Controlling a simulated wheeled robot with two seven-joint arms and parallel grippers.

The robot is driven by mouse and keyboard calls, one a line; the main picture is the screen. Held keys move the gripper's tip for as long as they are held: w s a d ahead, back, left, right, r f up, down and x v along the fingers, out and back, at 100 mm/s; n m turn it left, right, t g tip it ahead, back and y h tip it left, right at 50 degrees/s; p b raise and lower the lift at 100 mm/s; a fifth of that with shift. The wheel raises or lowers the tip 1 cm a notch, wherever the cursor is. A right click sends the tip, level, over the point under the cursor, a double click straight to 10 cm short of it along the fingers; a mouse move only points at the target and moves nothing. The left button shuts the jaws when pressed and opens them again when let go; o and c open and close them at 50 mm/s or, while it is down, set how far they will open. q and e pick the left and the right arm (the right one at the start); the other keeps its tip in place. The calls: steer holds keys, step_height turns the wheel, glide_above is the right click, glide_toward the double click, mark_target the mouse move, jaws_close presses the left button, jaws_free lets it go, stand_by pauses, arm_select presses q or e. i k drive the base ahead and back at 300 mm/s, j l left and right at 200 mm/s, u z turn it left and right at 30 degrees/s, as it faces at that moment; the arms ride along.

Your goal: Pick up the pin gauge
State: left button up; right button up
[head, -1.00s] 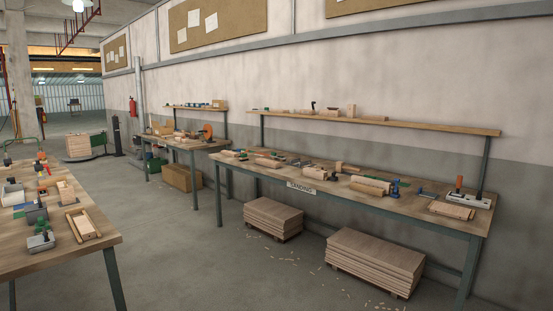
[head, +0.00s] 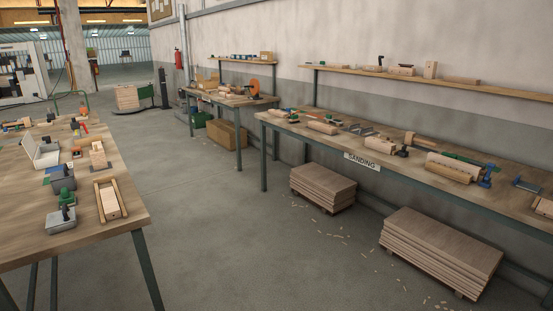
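I cannot make out a pin gauge in the head view; the items on the benches are too small to tell it apart. The left bench (head: 120,215) holds a wooden tray (head: 110,201), a grey clamp-like block (head: 62,220), a white open box (head: 41,152) and several small coloured parts. The long bench marked SANDING (head: 362,161) on the right holds wooden cylinders and tools. Neither of my grippers is in view.
Stacks of boards (head: 323,187) and (head: 441,251) lie under the sanding bench. A farther bench (head: 232,101) has a cardboard box (head: 226,134) beneath it. The concrete floor (head: 210,230) between the benches is open, with wood chips near the stacks.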

mark_target(328, 116)
steer(key=i, duration=3.3)
steer(key=i+z, duration=0.15)
steer(key=i, duration=0.4)
steer(key=i+j+z, duration=0.1)
steer(key=i, duration=0.45)
steer(key=i+j+z, duration=0.15)
steer(key=i, duration=0.4)
steer(key=i+j+z, duration=0.15)
steer(key=i, duration=0.35)
steer(key=i+j+z, duration=0.1)
steer(key=i+j, duration=0.15)
steer(key=i, duration=0.3)
steer(key=i+j+z, duration=0.15)
steer(key=i, duration=0.35)
steer(key=j, duration=0.1)
